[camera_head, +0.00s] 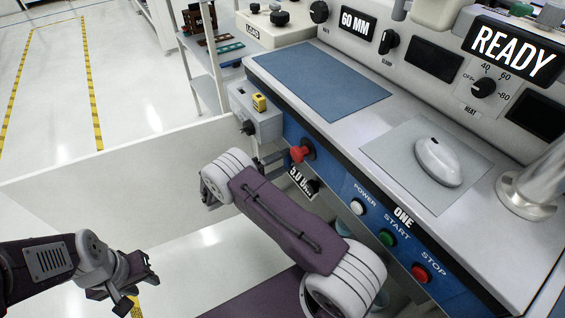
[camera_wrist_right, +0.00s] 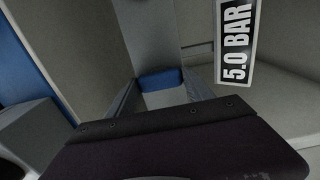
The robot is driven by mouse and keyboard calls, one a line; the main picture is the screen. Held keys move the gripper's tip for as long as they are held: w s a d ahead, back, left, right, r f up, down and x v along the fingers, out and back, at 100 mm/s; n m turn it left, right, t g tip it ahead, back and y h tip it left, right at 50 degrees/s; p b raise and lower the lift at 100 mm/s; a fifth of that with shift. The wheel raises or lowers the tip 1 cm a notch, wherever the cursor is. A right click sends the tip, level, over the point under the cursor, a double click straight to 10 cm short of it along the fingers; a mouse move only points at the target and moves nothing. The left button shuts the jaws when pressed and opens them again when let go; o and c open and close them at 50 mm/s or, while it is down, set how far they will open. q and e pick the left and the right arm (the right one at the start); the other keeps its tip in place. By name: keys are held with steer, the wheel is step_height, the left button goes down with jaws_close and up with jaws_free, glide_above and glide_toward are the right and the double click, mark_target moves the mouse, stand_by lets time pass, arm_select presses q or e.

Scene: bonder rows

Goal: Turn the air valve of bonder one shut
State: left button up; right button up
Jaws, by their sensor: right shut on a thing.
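Bonder one is the bench machine with ONE on its blue front panel (camera_head: 375,220). A 5.0 BAR label (camera_head: 301,184) hangs by the front's left end and shows large in the right wrist view (camera_wrist_right: 235,45). My right gripper (camera_head: 275,158) is at that end, close to a red knob (camera_head: 300,153). In the right wrist view its fingers are shut on a small blue piece (camera_wrist_right: 160,78), which looks like the air valve's handle. The valve's body and the handle's angle are hidden. My left gripper (camera_head: 123,290) is low at the left, away from the bonder; its jaw opening is unclear.
White, green (camera_head: 387,237) and red (camera_head: 421,272) buttons line the front panel, right of my right arm. A grey box with a yellow piece (camera_head: 259,102) juts out above my right gripper. A low white partition (camera_head: 110,180) stands behind my left gripper.

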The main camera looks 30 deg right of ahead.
stand_by(0.5)
steer(key=o, duration=1.4)
steer(key=shift+c, duration=0.2)
steer(key=a+p, duration=0.1)
steer(key=a, duration=0.8)
steer(key=shift+s, duration=0.35)
steer(key=shift+a+f, duration=0.1)
steer(key=shift+a, duration=0.05)
